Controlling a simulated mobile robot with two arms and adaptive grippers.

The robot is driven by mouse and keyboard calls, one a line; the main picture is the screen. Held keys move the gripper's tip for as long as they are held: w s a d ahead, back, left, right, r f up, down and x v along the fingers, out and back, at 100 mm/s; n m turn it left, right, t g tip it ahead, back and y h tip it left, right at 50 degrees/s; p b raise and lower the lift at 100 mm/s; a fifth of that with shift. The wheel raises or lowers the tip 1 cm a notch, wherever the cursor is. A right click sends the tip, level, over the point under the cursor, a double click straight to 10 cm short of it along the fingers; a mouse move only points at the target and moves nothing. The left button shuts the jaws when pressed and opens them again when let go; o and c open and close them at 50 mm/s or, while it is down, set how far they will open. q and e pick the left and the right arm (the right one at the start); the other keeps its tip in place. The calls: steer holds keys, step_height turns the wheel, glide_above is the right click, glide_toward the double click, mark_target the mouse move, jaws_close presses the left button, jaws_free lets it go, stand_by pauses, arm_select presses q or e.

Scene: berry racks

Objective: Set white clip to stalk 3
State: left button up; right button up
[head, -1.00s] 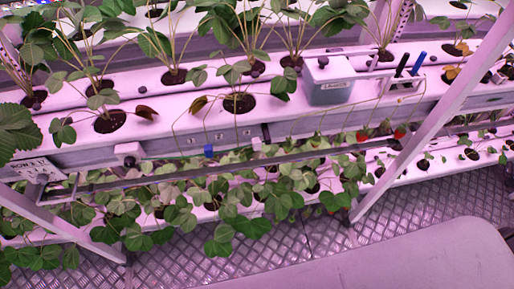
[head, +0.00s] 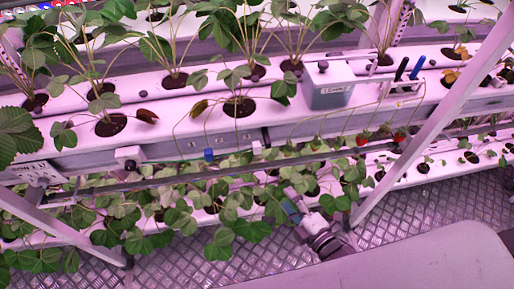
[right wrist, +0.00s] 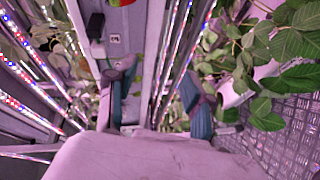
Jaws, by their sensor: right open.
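A small white clip (head: 256,148) sits at the front edge of the upper planting gutter (head: 215,142), right of a blue clip (head: 208,154). Thin stalks hang over this edge; two toward the right carry red berries (head: 399,137). Stalk numbers are not readable. My right gripper (head: 293,206) is in front of the lower row's leaves, below and right of the white clip and apart from it. In the right wrist view its two fingers stand apart with a gap between them (right wrist: 153,100). It looks empty. My left gripper is not in view.
A lidded grey box (head: 329,88) and a holder with black and blue pens (head: 416,66) stand on the upper gutter. A slanted white post (head: 432,118) stands right of my right gripper. Leaves (head: 240,228) crowd the lower row. The metal floor (head: 190,262) is clear.

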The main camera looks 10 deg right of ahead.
mark_target(259, 152)
step_height(259, 152, up, 9)
steer(key=a+n+t+y, duration=0.2)
steer(key=n, duration=0.1)
steer(key=p+x, duration=0.1)
steer(key=x, duration=0.3)
steer(key=p+x, duration=0.1)
steer(key=x, duration=0.4)
steer(key=p+x, duration=0.1)
steer(key=x, duration=0.3)
steer(key=shift+w+d+f, duration=0.25)
steer(key=shift+w+f, duration=0.15)
steer(key=shift+w, duration=0.1)
jaws_close()
